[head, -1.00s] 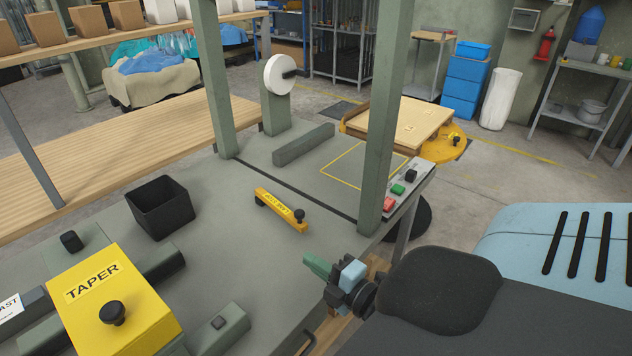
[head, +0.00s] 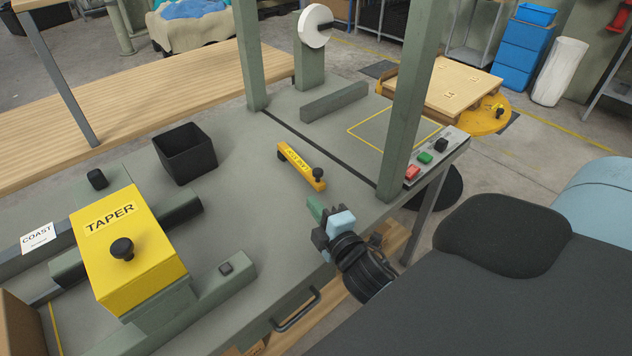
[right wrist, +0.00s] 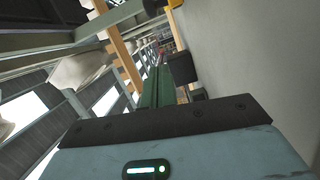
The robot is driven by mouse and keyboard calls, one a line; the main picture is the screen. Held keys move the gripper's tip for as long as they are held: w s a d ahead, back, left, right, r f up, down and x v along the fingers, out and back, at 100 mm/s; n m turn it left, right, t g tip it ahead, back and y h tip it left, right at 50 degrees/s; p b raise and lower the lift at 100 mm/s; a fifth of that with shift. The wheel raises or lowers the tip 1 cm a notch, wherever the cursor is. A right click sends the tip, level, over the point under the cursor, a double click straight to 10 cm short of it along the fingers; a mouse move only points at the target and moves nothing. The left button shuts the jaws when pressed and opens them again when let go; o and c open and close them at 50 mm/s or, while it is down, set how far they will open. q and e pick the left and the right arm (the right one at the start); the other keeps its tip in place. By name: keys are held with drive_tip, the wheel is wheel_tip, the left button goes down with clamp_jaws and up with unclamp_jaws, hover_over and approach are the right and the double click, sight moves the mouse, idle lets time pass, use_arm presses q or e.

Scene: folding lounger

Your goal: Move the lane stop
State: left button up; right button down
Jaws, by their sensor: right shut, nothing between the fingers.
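The lane stop appears to be the yellow bar (head: 301,166) with a small label and a black knob at its near right end. It lies flat on the grey-green bench top (head: 262,203), across from the dark slot line. My right gripper (head: 315,209), with green fingertips, is shut and empty. It is over the bench's front edge, just on the near side of the bar and apart from it. In the right wrist view the bar cannot be clearly made out. My left gripper is not in view.
A yellow block marked TAPER (head: 127,250) and a black open bin (head: 185,154) stand to the left. A green post (head: 408,100) rises at the right, beside a panel of coloured buttons (head: 425,158). A grey bar (head: 334,102) lies farther back. The bench around the yellow bar is clear.

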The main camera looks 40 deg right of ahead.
sight(318, 175)
drive_tip(key=w, duration=0.4)
drive_tip(key=w+d, duration=0.1)
drive_tip(key=w, duration=0.1)
drive_tip(key=shift+w, duration=0.3)
drive_tip(key=d, duration=0.1)
drive_tip(key=d+p, duration=0.1)
drive_tip(key=d, duration=0.1)
drive_tip(key=shift+f, duration=0.3)
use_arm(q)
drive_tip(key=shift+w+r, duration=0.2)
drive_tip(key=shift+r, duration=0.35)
use_arm(e)
drive_tip(key=shift+w+d+f, duration=0.1)
drive_tip(key=shift+d, duration=0.35)
drive_tip(key=shift+s+d, duration=0.2)
drive_tip(key=shift+d, duration=0.95)
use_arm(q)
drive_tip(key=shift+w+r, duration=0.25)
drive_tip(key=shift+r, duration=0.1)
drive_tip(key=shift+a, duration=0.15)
use_arm(e)
drive_tip(key=shift+a, duration=0.15)
